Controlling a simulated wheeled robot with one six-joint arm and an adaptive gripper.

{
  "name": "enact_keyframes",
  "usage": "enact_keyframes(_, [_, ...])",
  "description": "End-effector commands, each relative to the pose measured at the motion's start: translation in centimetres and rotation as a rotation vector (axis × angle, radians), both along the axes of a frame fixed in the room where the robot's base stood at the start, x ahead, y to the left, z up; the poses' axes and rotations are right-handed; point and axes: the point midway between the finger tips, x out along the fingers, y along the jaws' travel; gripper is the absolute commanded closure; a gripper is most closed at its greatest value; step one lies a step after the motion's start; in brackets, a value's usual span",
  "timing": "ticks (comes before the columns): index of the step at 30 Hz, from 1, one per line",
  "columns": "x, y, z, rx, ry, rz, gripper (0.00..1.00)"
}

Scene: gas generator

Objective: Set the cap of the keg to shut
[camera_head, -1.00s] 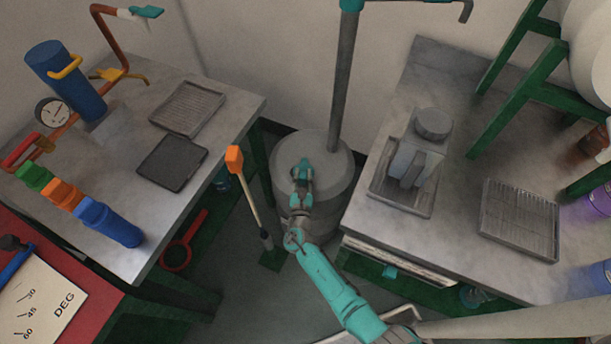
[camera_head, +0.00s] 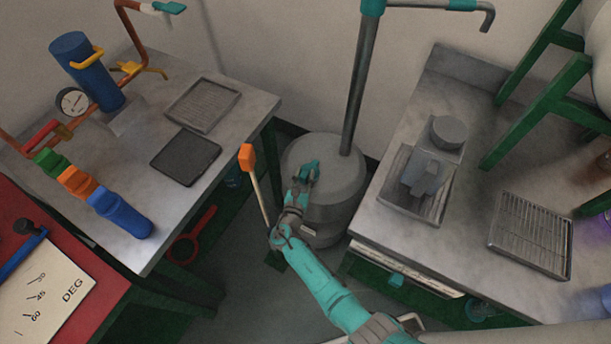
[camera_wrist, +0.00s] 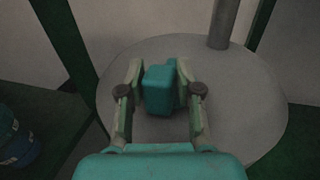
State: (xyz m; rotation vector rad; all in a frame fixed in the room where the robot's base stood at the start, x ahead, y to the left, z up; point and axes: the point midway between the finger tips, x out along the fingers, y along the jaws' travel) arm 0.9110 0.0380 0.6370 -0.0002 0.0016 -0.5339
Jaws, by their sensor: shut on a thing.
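The keg (camera_head: 341,180) is a grey round drum on the floor between two tables, with a grey pipe rising from its top. Its cap is a small teal block (camera_wrist: 158,90) on the keg's lid, seen between my fingers in the wrist view. My gripper (camera_head: 305,173) reaches over the keg's top and is shut on the cap. The fingers (camera_wrist: 160,92) flank the block on its left and right. The cap's base and its joint to the lid are hidden, so I cannot tell whether it is fully closed.
A long-handled tool with an orange end (camera_head: 247,158) stands left of the keg. The left table (camera_head: 240,112) holds trays, a blue cylinder and coloured bottles. The right table (camera_head: 470,180) holds a tray with a grey block and a wire rack. The gap between the tables is narrow.

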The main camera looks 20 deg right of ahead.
Motion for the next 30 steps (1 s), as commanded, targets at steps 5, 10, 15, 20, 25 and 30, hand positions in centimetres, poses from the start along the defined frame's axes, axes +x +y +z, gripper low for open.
enact_keyframes(5, [0.3,0.4,0.3,0.001,-0.004,0.010,1.00])
enact_keyframes(10, [0.3,0.4,0.3,0.001,-0.005,0.010,0.46])
enact_keyframes(15, [0.2,0.3,0.2,0.000,-0.004,0.006,0.46])
enact_keyframes(20, [0.0,0.3,0.2,0.000,-0.002,0.005,0.46])
enact_keyframes(25, [-1.5,1.2,0.1,-0.001,-0.002,0.007,0.46])
enact_keyframes(30, [-4.4,3.0,0.1,0.000,-0.002,0.009,0.46])
